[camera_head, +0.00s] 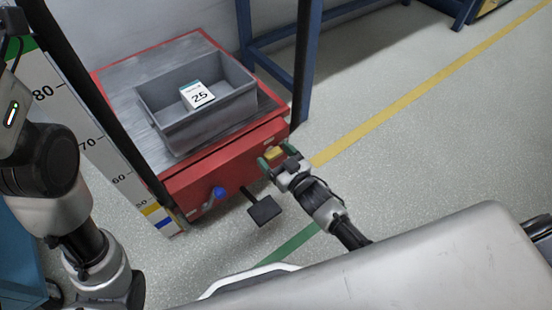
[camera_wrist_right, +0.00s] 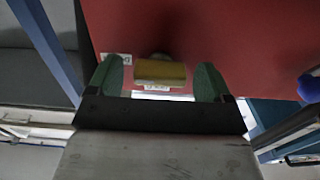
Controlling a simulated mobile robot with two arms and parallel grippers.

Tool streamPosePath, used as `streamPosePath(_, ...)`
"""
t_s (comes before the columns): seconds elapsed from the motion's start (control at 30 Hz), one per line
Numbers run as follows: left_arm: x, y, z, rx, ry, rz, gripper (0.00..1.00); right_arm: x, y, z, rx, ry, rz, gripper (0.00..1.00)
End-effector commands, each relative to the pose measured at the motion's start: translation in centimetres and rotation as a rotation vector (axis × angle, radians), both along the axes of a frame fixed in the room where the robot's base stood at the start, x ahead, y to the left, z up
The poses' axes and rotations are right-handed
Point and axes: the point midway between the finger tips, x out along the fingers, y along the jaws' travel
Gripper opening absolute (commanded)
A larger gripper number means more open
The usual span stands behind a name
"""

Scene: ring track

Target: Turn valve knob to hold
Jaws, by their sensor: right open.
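The yellow valve knob (camera_head: 274,153) sits on the front face of the red cart (camera_head: 190,187). My right gripper (camera_head: 277,158) is at this face with its green fingers spread, one on each side of the knob. In the right wrist view the yellow bar of the knob (camera_wrist_right: 161,73) lies between the open fingers (camera_wrist_right: 159,66), with a visible gap on both sides. Small white labels sit by the knob, too small to read. My left arm shows at the left of the head view, but its gripper is not in view.
A blue knob (camera_head: 220,193) and a black pedal (camera_head: 264,210) are on the cart's front, left of the yellow knob. A grey bin (camera_head: 186,128) with a box marked 25 (camera_head: 197,95) stands on top. A height scale (camera_head: 95,140) stands at left. The floor at right is clear.

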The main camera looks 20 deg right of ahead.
Motion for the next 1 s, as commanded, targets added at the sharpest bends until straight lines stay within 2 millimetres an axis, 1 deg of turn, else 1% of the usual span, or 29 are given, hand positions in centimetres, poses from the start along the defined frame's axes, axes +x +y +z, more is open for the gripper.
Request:
streamPosePath(0.23, -0.03, 0.00, 0.07, 0.000, -0.001, 0.000, 0.00, 0.04, 0.04, 0.00, 0.000, 0.001, 0.000, 0.81)
streamPosePath(0.5, -0.04, -0.01, 0.05, 0.000, -0.001, 0.000, 0.00, 0.03, 0.01, -0.01, 0.000, 0.001, 0.000, 0.40)
streamPosePath(0.57, -0.04, -0.02, 0.04, 0.000, -0.001, 0.000, 0.00, 0.02, 0.01, -0.01, 0.000, 0.001, 0.000, 0.32)
streamPosePath(0.83, -0.06, 0.01, 0.25, -0.001, -0.002, -0.002, 0.00, 0.01, -0.01, 0.05, -0.028, -0.009, 0.000, 0.32)
streamPosePath(1.0, 0.10, 0.05, 0.45, -0.004, 0.005, -0.004, 0.00, 0.01, 0.00, 0.13, -0.101, -0.033, 0.000, 0.32)
